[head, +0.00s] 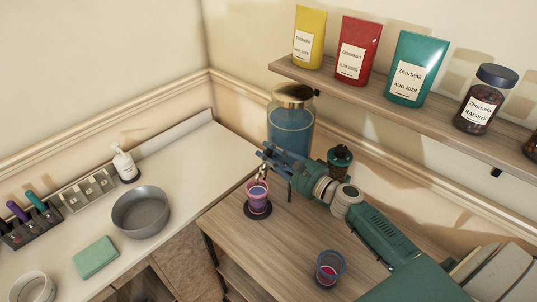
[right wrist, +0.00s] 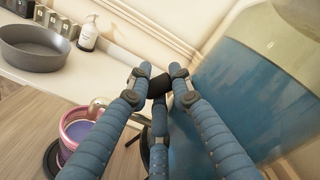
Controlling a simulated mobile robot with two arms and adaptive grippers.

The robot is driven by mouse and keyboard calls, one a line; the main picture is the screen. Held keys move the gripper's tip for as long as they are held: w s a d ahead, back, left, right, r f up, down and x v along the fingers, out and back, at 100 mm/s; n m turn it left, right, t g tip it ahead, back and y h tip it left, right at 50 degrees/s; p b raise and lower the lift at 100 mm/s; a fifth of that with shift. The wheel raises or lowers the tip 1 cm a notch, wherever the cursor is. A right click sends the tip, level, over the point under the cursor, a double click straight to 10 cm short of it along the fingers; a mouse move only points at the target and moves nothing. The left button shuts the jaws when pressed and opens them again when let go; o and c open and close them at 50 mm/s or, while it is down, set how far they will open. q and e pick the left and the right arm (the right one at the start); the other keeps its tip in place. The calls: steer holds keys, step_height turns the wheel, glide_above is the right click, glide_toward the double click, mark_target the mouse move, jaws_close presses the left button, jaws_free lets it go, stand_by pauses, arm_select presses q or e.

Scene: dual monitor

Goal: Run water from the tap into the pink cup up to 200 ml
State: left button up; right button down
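The pink cup (head: 258,192) stands upright on a dark round base below the tap of a large glass dispenser (head: 290,125) with a gold lid. Bluish-purple liquid shows inside the cup (right wrist: 78,130) in the right wrist view; its level against any mark is too small to read. My right gripper (head: 264,158) is at the tap, above the cup. In the right wrist view its fingers (right wrist: 159,88) close around the black tap handle (right wrist: 158,84). A silvery tap part (right wrist: 98,106) shows beside the cup, partly hidden by a finger. My left gripper is out of view.
A second clear cup (head: 329,267) with a blue rim stands near the wooden counter's front. A dark green jar (head: 340,158) is behind my right arm. A shelf (head: 350,92) with bags and jars hangs above. A grey bowl (head: 141,212) stands on the white counter.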

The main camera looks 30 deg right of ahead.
steer(key=shift+s+a+f+n+b, duration=0.2)
steer(key=shift+a+f+n+b, duration=0.15)
steer(key=shift+n+b, duration=0.25)
steer(key=shift+s+a+n+b, duration=0.15)
steer(key=shift+a+n+b, duration=0.25)
steer(key=shift+n, duration=0.4)
steer(key=c, duration=1.7)
jaws_free()
steer(key=shift+d+r, duration=0.1)
steer(key=shift+r, duration=0.05)
steer(key=shift+r, duration=0.15)
steer(key=shift+d, duration=0.1)
steer(key=v, duration=1.1)
steer(key=shift+s+d, duration=0.1)
steer(key=shift+s, duration=0.3)
